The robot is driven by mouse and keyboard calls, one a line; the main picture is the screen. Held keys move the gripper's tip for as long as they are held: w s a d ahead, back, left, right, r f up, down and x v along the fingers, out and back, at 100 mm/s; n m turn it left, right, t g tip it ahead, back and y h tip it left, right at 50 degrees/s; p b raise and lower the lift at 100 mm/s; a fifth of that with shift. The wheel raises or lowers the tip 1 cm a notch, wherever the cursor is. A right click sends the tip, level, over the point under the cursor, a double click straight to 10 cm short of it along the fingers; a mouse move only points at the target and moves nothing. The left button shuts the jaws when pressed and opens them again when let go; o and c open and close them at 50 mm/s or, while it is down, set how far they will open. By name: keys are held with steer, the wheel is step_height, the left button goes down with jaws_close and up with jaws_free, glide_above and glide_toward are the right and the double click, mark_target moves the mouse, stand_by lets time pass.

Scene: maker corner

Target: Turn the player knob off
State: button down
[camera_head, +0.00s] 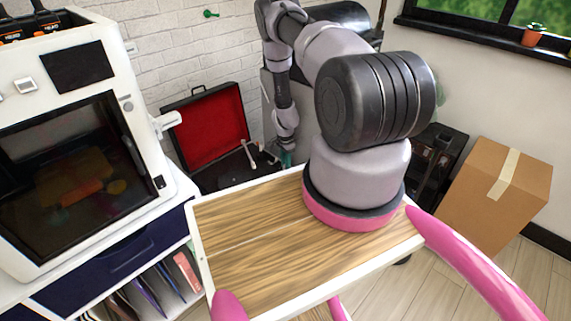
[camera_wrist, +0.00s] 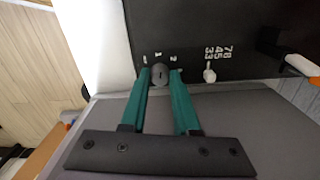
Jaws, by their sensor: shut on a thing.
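The record player (camera_head: 228,173) is a black case with its red-lined lid (camera_head: 211,128) standing open, at the back beside the white wall. In the wrist view its black deck (camera_wrist: 200,25) carries a small round grey knob (camera_wrist: 160,71) with white marks, including 1 and 2, around it. My gripper (camera_wrist: 160,80) has its two teal fingers shut on the knob, one on each side. The gripper also shows small in the head view (camera_head: 287,158), at the player's right end, where the knob is hidden. I cannot tell the knob's exact setting.
A small pale speed lever (camera_wrist: 210,75) by the numbers 33, 45 and 78 stands close right of the knob. Part of the tonearm (camera_wrist: 300,65) is at the far right. A white 3D printer (camera_head: 70,130) stands left, and a cardboard box (camera_head: 497,190) sits right.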

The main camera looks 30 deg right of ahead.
steer(key=n, duration=0.5)
steer(key=shift+n, duration=0.3)
steer(key=n, duration=0.5)
steer(key=shift+n, duration=0.3)
steer(key=c, duration=0.7)
jaws_free()
steer(key=shift+o, duration=0.2)
step_height(320, 180, up, 11)
steer(key=shift+f, duration=0.1)
